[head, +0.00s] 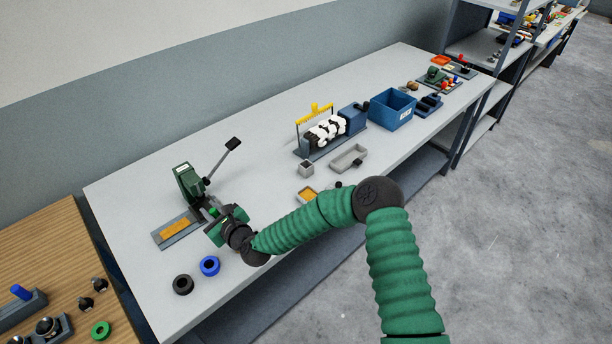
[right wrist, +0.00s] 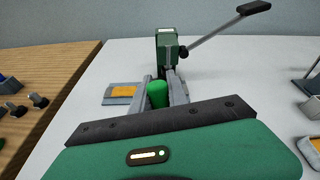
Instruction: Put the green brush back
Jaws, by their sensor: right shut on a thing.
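My right gripper (head: 212,214) is low over the near left part of the grey bench, just in front of a green lever press. It is shut on the green brush, of which only a green rounded end (right wrist: 157,94) shows between the two grey fingers in the right wrist view. The brush's lower part is hidden, so I cannot tell whether it touches the bench. A grey plate with an orange pad (head: 176,229) lies just left of the gripper. It also shows in the right wrist view (right wrist: 122,93). My left gripper is not in view.
The green press (head: 188,183) has a raised black-ended lever. A blue ring (head: 209,266) and a black ring (head: 183,284) lie in front. Grey trays (head: 349,158), a roller machine (head: 328,131) and a blue bin (head: 392,110) stand farther right. A wooden table (head: 40,250) is at left.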

